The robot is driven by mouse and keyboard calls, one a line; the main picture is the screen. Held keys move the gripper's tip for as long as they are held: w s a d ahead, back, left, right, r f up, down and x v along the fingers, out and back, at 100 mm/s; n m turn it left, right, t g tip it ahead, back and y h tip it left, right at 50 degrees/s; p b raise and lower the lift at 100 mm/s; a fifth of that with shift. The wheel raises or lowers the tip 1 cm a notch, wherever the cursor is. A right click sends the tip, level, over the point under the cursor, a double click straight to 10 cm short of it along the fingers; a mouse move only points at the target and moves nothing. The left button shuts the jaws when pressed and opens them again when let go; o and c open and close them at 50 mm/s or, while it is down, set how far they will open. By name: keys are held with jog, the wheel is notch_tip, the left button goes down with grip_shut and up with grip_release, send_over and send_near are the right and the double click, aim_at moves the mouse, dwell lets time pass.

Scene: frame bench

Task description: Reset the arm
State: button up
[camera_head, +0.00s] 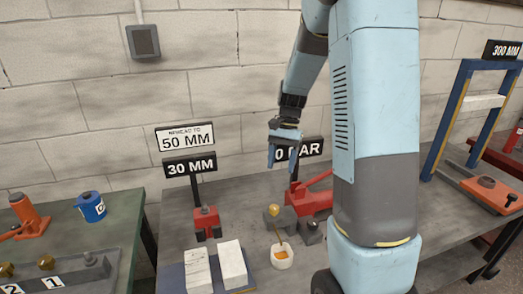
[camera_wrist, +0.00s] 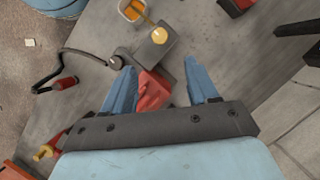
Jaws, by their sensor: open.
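My gripper (camera_head: 284,158) hangs in the air above the middle bench, fingers pointing down, in front of a partly covered black sign ending in "BAR" (camera_head: 311,149). In the wrist view its two blue fingers (camera_wrist: 160,68) are spread apart with nothing held between them. A red tool with a lever (camera_head: 308,200) sits on the bench below. It also shows in the wrist view (camera_wrist: 153,92), between and beyond the fingers. My arm's thick column hides part of the bench to the right.
A white cup (camera_head: 281,260) with orange contents and a yellow-knobbed stick stands near the front. White blocks (camera_head: 232,264) lie on a blue pad. A red clamp (camera_head: 206,222) stands by the "30 MM" sign (camera_head: 189,166). A blue press frame (camera_head: 448,120) stands right. The block wall is behind.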

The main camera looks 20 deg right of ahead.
jog(key=s+a+r+n+t+h, duration=0.2)
jog(key=s+r+n+t, duration=0.5)
jog(key=s+r, duration=1.1)
jog(key=shift+s+a+n+t+h, duration=0.5)
jog(key=shift+s+t, duration=0.5)
jog(key=shift+s, duration=0.7)
dwell(0.7)
